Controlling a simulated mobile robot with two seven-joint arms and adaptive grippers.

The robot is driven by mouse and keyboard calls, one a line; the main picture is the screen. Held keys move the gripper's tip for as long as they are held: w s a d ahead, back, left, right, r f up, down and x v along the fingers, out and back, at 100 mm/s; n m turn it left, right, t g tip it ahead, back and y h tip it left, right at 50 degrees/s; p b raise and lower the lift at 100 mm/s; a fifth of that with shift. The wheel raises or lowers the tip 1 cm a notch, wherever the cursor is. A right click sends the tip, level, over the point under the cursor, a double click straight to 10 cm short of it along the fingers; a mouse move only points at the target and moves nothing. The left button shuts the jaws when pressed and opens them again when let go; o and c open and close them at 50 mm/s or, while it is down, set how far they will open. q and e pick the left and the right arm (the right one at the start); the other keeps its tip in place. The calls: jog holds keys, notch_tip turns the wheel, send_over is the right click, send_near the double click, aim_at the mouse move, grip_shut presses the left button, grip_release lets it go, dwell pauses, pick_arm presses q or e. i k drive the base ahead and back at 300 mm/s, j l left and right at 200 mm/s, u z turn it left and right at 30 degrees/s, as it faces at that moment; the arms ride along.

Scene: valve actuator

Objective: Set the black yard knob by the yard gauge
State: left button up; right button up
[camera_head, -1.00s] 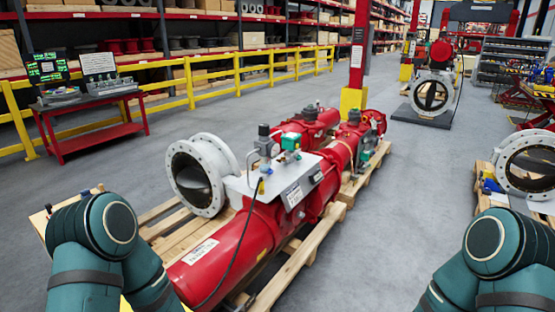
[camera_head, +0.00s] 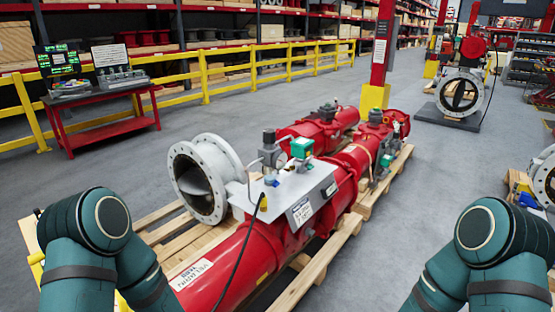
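A red valve actuator (camera_head: 240,262) lies on a wooden pallet (camera_head: 322,267) in front of me, with a grey flanged valve (camera_head: 198,180) at its left. A grey control plate (camera_head: 290,188) on top of it carries small fittings, a green box (camera_head: 301,147) and a dark upright cylinder (camera_head: 269,138). I cannot single out a black yard knob or a yard gauge; any such parts are too small to tell. My two teal arms show at the lower left and lower right, but both grippers are outside the picture.
A red cart (camera_head: 105,132) with screens and instruments stands at the left before a yellow railing (camera_head: 205,88). A red post with a yellow base (camera_head: 374,97) stands behind the actuator. Another flanged valve (camera_head: 543,178) is at the right edge. Grey floor (camera_head: 440,160) is open between them.

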aim_at(269, 138)
jog(key=i+l+u, duration=0.15)
jog(key=i+l, duration=0.15)
jog(key=i, duration=0.3)
jog(key=i+l+u, duration=0.15)
jog(key=i+l, duration=0.25)
jog(key=i, duration=0.15)
